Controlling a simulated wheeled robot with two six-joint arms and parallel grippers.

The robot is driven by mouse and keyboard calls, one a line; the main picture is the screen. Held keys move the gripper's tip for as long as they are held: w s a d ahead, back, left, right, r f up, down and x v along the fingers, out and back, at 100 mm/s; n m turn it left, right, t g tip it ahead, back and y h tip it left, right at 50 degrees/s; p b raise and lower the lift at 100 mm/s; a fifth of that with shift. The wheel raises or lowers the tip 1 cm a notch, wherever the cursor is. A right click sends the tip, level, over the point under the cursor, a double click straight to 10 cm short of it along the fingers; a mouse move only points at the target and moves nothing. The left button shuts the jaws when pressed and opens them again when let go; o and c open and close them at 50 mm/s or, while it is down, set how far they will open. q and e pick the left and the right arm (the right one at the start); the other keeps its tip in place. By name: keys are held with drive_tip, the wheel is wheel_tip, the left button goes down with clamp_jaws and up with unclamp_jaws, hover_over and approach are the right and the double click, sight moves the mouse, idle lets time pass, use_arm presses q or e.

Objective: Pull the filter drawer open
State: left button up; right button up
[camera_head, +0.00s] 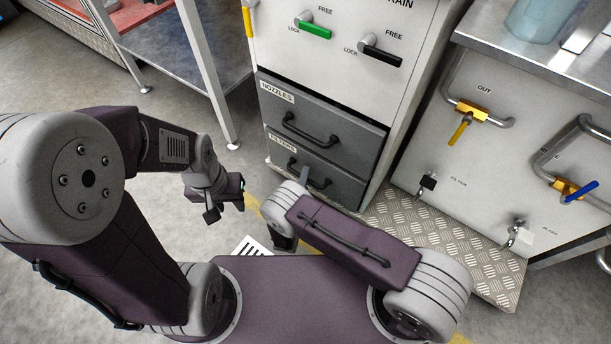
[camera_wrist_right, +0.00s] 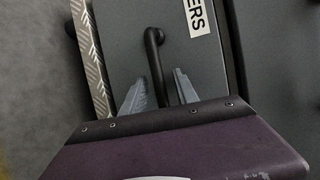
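The filter drawer (camera_head: 347,188) is the lower dark grey drawer of the cabinet, labelled FILTERS, and looks flush with the drawer above it. Its black bar handle (camera_wrist_right: 154,50) runs between the two fingers of my right gripper (camera_wrist_right: 158,92) in the right wrist view. These grey fingers are apart, with a gap visible beside the handle, so the gripper is open around it. In the head view my right arm partly hides the drawer and handle. My left gripper (camera_head: 226,207) hangs to the left of the cabinet, away from the drawer, its fingers too small to judge.
The NOZZLES drawer (camera_head: 349,129) sits directly above, closed, with its own black handle. Green (camera_head: 315,31) and black (camera_head: 382,54) lock levers are on the cabinet above. A tread-plate step (camera_head: 430,225) lies to the right. A table leg (camera_head: 214,85) stands to the left.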

clamp_jaws()
idle(1.3)
